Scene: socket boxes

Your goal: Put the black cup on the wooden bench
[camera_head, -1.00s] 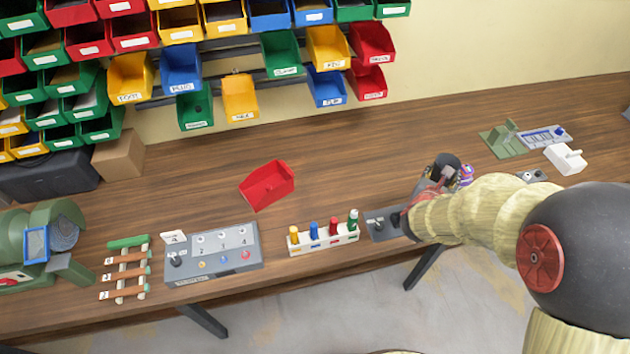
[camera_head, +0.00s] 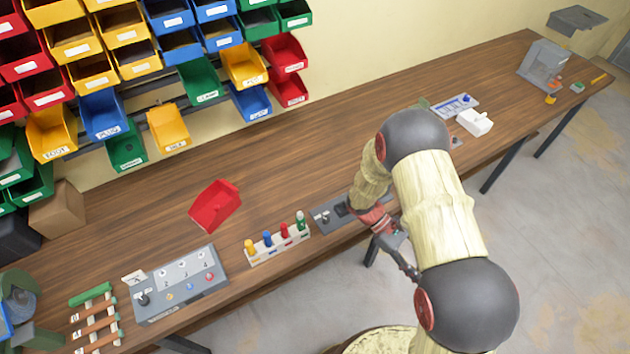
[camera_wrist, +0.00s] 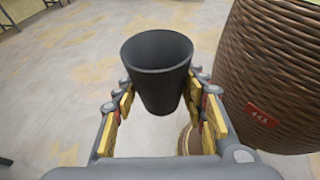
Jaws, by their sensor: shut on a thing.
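The black cup (camera_wrist: 158,72) is upright, its open mouth towards the camera in the wrist view. My gripper (camera_wrist: 160,94) is shut on it, with yellow-lined fingers on either side. The floor shows behind the cup. In the head view, my gripper (camera_head: 402,258) is in front of the wooden bench's front edge, over the floor; the cup is hard to make out there. The long brown wooden bench (camera_head: 290,170) runs along the wall.
The bench holds a red bin (camera_head: 214,205), a rack of coloured bottles (camera_head: 278,246), a grey switch panel (camera_head: 180,284) and a white device (camera_head: 474,122). Bare wood lies behind the bottle rack. A brown woven form (camera_wrist: 272,70) is close on the right, possibly mine.

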